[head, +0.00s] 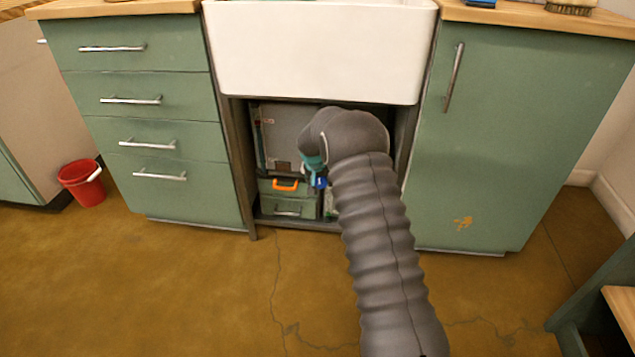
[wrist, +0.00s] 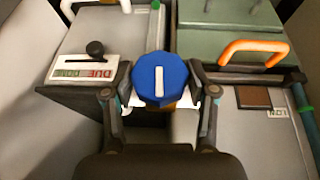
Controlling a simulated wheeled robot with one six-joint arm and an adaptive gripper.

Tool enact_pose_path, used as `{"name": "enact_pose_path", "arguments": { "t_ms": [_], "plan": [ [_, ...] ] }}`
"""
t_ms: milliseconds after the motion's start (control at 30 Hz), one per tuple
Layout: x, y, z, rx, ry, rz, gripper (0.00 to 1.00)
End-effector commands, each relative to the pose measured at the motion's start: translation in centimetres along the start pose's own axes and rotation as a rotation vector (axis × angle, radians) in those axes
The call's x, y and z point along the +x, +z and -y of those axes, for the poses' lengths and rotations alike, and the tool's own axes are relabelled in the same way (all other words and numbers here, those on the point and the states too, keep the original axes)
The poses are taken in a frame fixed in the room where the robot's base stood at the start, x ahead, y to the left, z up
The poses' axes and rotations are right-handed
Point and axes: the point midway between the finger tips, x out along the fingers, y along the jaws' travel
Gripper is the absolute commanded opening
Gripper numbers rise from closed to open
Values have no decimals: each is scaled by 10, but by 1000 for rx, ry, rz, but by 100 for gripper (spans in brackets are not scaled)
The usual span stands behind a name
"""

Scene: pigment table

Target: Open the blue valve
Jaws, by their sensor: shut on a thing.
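The blue valve (wrist: 160,78) is a faceted blue knob with a white bar on its top. The bar points straight up and down in the wrist view. My gripper (wrist: 160,100) has one finger on each side of the knob and is shut on it. An orange-brown part shows just under the knob. In the head view my arm reaches into the open space under the sink, and a small part of the blue valve (head: 320,183) shows below my wrist. My arm hides most of the gripper there.
A green toolbox (head: 298,187) with an orange handle (wrist: 253,48) stands close to the valve. A grey box with a black knob (wrist: 95,49) and a "DUE DONE" plate (wrist: 84,70) is on the other side. Green cabinets and the white sink (head: 320,50) frame the opening.

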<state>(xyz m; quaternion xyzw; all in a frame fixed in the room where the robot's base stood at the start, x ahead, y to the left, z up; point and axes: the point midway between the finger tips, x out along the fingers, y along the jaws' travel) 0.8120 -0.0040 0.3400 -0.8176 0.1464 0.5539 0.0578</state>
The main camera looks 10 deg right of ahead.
Motion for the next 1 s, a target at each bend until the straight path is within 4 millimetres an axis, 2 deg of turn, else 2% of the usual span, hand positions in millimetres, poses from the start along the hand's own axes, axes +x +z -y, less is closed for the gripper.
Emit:
{"name": "enact_pose_path", "arguments": {
  "t_ms": [33,267,1000],
  "plan": [
    [2,1,7,-15,15,-5,22],
    [5,2,9,-80,175,-7,22],
    [4,0,11,-349,825,-9,23]
  ]
}}
